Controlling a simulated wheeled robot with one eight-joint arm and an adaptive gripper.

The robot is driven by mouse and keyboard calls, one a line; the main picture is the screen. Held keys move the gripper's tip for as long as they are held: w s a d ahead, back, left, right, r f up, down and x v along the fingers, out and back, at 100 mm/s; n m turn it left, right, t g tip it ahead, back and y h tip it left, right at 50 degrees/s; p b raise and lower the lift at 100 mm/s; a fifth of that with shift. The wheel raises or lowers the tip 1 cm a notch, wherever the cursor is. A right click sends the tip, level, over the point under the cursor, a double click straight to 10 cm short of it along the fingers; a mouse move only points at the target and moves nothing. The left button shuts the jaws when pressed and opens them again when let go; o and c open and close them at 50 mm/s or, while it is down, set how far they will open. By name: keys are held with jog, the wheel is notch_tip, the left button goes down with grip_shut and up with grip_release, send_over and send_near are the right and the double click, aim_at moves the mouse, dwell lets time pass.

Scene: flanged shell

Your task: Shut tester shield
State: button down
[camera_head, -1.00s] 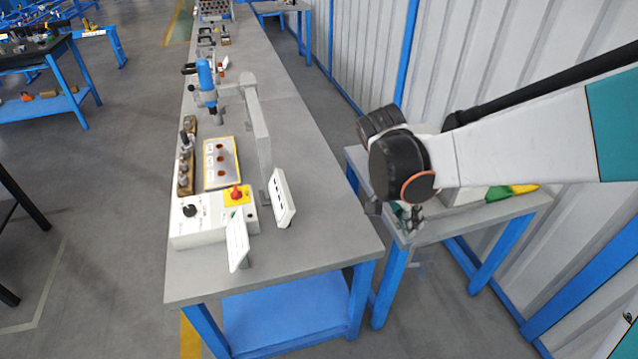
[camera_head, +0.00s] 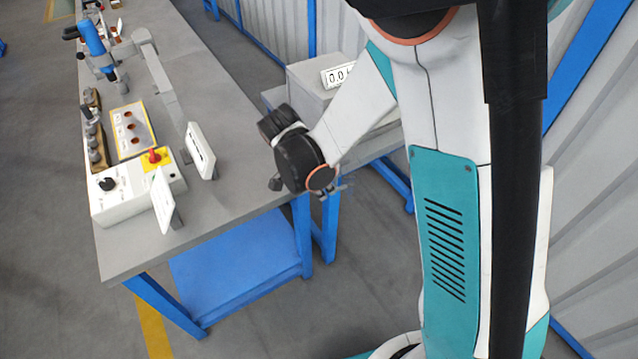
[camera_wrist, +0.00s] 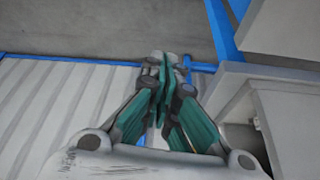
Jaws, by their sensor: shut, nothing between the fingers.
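A grey box with a 0.0 display (camera_head: 338,75) stands on the side table at the back, partly hidden by my arm. A pale grey boxy thing with a gap in its side also shows at the right of the wrist view (camera_wrist: 285,110); I cannot tell for sure that it is the same box. No shield can be picked out clearly. My gripper (camera_head: 340,190) hangs by the near edge of the side table, small and mostly behind my wrist. In the wrist view its green fingers (camera_wrist: 165,75) are together and empty, left of the pale box.
The long grey bench (camera_head: 225,125) on the left holds a control box with a red knob (camera_head: 154,157), upright white panels (camera_head: 200,150) and a blue-handled device (camera_head: 91,38). The corrugated wall (camera_head: 590,200) is at the right. Open floor lies in front.

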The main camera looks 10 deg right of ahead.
jog(key=shift+w+d+f+b, duration=0.1)
jog(key=shift+d+f+b, duration=0.2)
jog(key=shift+d, duration=0.5)
jog(key=shift+w+d+f+b, duration=0.1)
jog(key=shift+d+f+b, duration=0.2)
jog(key=shift+d, duration=0.55)
jog(key=shift+w+d+f+b, duration=0.15)
jog(key=shift+d+f, duration=0.25)
jog(key=shift+d, duration=0.4)
